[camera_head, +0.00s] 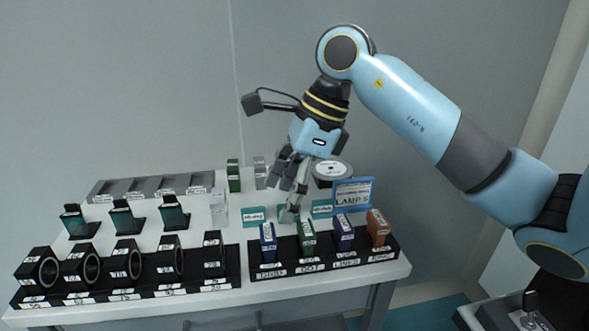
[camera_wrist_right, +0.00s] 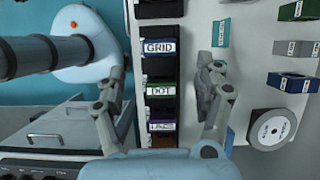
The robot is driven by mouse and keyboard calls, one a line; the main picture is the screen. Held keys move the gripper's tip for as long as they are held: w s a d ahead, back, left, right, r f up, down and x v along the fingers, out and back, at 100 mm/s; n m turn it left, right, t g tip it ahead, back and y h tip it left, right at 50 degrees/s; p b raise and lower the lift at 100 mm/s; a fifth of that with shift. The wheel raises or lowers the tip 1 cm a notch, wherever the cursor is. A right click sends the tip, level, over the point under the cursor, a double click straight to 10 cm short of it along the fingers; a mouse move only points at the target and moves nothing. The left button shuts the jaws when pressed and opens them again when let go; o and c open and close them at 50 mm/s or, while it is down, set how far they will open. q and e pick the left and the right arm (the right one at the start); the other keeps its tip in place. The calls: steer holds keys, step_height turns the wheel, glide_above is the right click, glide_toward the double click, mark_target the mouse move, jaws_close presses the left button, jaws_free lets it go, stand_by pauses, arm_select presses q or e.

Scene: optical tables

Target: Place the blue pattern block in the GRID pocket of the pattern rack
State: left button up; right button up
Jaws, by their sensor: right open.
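The pattern rack (camera_head: 393,246) is a black holder at the front right of the table, with labelled pockets. The blue pattern block (camera_head: 268,246) stands upright at its left end, in the pocket that appears to be labelled GRID. Its labelled top, reading GRID, shows in the wrist view (camera_wrist_right: 160,47). My right gripper (camera_head: 287,195) is open, pointing down above the rack, and empty. In the wrist view its fingers lie apart on either side of the rack and touch no block that I can see. My left gripper is not in view.
Green (camera_head: 306,240), purple (camera_head: 343,233) and orange (camera_head: 378,228) blocks fill the rack beside the blue one. A LAMP 5 sign (camera_head: 353,196) and a round disc (camera_head: 333,171) stand behind. Black ring mounts (camera_head: 82,267) occupy the front left.

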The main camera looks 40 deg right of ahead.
steer(key=v, duration=0.4)
steer(key=shift+s+r, duration=0.1)
steer(key=shift+r, duration=0.3)
